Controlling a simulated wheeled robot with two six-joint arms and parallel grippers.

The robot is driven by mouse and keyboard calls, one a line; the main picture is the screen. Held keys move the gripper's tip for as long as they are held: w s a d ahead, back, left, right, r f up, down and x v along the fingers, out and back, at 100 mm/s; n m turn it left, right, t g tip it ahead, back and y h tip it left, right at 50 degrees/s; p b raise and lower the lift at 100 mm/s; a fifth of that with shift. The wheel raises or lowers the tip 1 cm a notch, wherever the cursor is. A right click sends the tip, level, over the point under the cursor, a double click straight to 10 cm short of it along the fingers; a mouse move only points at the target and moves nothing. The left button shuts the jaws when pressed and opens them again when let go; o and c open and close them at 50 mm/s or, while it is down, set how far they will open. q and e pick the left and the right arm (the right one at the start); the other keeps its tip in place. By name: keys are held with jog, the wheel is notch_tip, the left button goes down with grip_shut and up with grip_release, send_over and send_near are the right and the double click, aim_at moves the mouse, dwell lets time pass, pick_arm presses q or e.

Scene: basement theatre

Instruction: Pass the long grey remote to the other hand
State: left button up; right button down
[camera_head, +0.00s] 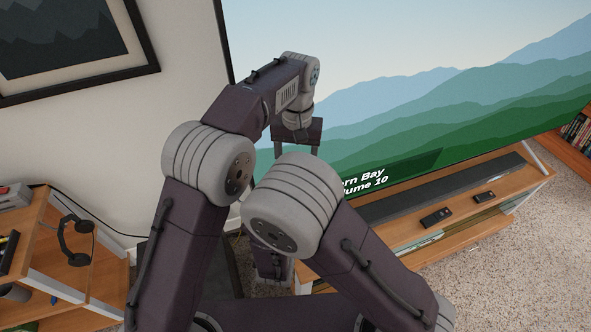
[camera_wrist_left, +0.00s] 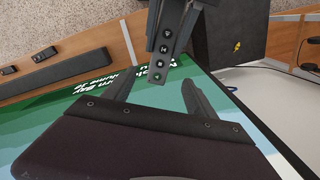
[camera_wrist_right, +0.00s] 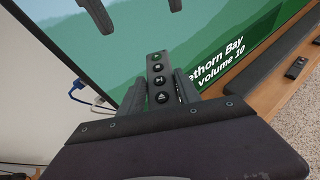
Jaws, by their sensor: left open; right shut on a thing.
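The long grey remote (camera_wrist_right: 157,66) is dark, with a row of round buttons. It stands between the fingers of my right gripper (camera_wrist_right: 160,84), which is shut on it. In the left wrist view the remote (camera_wrist_left: 161,62) reaches toward my left gripper (camera_wrist_left: 158,84), its end close to the gap between the open fingers. The left fingers do not visibly grip it. In the head view my left gripper (camera_head: 297,148) points down, above my right arm. My right elbow hides the remote and most of the right gripper there.
A large screen (camera_head: 430,110) stands close behind the grippers. A wooden media console (camera_head: 450,237) below it carries a soundbar (camera_head: 440,190) and two small dark devices (camera_head: 437,216). A wooden shelf (camera_head: 50,250) with headphones (camera_head: 72,240) is at the left. Carpet is free at the right.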

pick_arm(q)
notch_tip(320, 180, down, 9)
jog(key=shift+f, duration=0.1)
jog(key=c, duration=1.4)
grip_shut()
pick_arm(e)
jog(key=c, duration=0.8)
grip_release()
jog(key=shift+o, duration=0.2)
